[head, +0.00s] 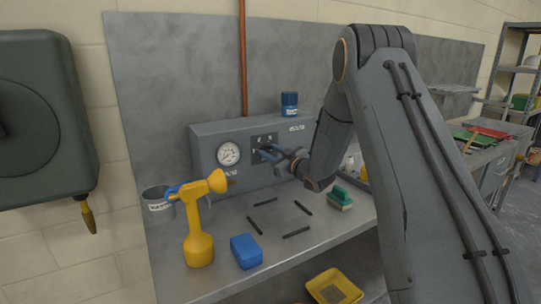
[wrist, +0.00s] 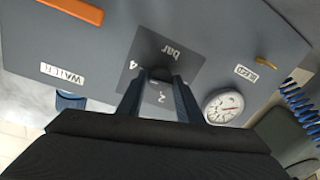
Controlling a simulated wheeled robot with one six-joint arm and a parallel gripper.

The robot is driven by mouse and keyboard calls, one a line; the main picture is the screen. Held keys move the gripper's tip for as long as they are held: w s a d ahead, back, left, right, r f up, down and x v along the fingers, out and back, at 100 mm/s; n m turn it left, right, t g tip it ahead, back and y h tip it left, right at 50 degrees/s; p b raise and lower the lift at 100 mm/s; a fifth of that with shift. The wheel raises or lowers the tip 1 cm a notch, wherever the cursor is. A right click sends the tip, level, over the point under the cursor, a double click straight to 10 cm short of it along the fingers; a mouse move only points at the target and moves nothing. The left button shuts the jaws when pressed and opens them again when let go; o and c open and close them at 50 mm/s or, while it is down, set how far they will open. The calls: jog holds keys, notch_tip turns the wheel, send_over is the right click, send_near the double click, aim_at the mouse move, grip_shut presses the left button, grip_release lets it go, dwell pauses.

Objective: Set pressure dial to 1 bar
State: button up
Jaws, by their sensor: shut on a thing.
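The pressure dial's dark square plate (head: 263,141) is on the front of a grey control box (head: 208,142). In the wrist view the plate (wrist: 188,62) shows the marks "bar", "4" and "2". My gripper (head: 268,153) reaches the dial from the right. In the wrist view my gripper (wrist: 160,78) is shut on the dark knob at the middle of the plate. The fingers hide most of the knob, and I cannot read its setting. A round white gauge (head: 229,154) is left of the dial; it also shows in the wrist view (wrist: 223,106).
A yellow sprayer (head: 199,245), a blue block (head: 246,251), a grey cup (head: 157,205), several dark strips (head: 265,202) and a green-topped brush (head: 341,195) are on the metal bench (head: 226,278). A blue-capped jar (head: 289,103) stands on the box.

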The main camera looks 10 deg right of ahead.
jog(key=n+b, duration=0.3)
jog(key=n, duration=0.1)
jog(key=shift+b, duration=0.3)
jog(key=n+b, duration=0.4)
jog(key=shift+n+h, duration=0.3)
jog(key=shift+h, duration=0.1)
jog(key=n+b, duration=0.3)
jog(key=b, duration=0.1)
jog(key=shift+a+b, duration=0.1)
jog(key=shift+b, duration=0.25)
jog(key=n+h+b, duration=0.1)
jog(key=n+b, duration=0.3)
jog(key=b, duration=0.2)
jog(key=shift+n, duration=0.3)
jog(key=n+b, duration=0.3)
jog(key=b, duration=0.4)
jog(key=shift+f+n, duration=0.1)
jog(key=shift+n, duration=0.2)
jog(key=n+h+b, duration=0.1)
jog(key=n+b, duration=0.3)
jog(key=b, duration=0.5)
jog(key=shift+a, duration=0.1)
jog(key=n+t+b, duration=0.1)
jog(key=n+b, duration=0.7)
jog(key=b, duration=0.6)
jog(key=shift+n+b, duration=0.3)
jog(key=shift+s, duration=0.1)
